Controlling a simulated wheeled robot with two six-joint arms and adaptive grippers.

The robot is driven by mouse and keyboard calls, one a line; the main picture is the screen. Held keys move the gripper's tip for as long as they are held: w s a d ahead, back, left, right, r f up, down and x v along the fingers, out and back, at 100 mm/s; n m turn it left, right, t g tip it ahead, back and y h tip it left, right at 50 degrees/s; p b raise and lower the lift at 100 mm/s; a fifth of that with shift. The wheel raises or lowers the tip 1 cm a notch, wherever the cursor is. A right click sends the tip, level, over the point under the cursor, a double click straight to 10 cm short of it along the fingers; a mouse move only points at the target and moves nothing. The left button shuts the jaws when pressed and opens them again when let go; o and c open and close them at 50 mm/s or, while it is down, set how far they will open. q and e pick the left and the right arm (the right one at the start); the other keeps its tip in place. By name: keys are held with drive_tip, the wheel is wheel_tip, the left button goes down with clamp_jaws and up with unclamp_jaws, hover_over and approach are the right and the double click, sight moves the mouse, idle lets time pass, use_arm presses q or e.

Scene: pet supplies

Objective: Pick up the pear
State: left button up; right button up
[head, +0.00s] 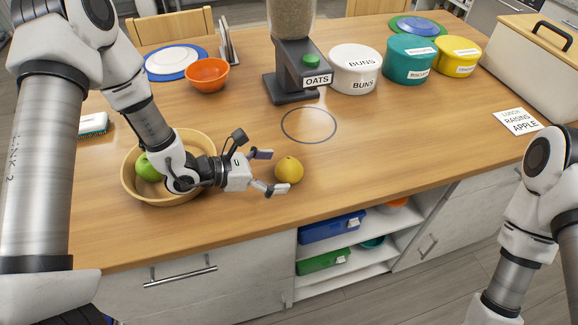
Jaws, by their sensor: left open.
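A round yellow fruit (289,169), which looks like the pear, rests on the wooden counter near its front edge. My left gripper (268,171) is open, reaching rightward low over the counter. Its two fingertips point at the fruit from the left, very near its side. I cannot tell whether they touch it. A tan bowl (134,183) sits behind my left wrist with a green fruit (148,169) in it; part of its inside is hidden by my arm. My right arm shows at the right edge, but its gripper is out of the picture.
An oats dispenser (290,75) stands behind a ring mark (309,125) on the counter. White (356,68), teal (409,60) and yellow (456,56) containers stand at the back right. An orange bowl (206,75) is at the back left. The counter right of the fruit is clear.

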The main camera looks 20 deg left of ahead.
use_arm(q)
drive_tip(key=shift+x, duration=0.85)
drive_tip(key=shift+w+d+f, duration=0.15)
drive_tip(key=shift+w+d, duration=0.1)
drive_tip(key=shift+d, duration=0.1)
drive_tip(key=shift+s, duration=0.1)
drive_tip(key=shift+a, duration=0.1)
drive_tip(key=shift+c, duration=1.3)
drive_tip(key=c, duration=1.1)
drive_tip(key=shift+o, duration=0.2)
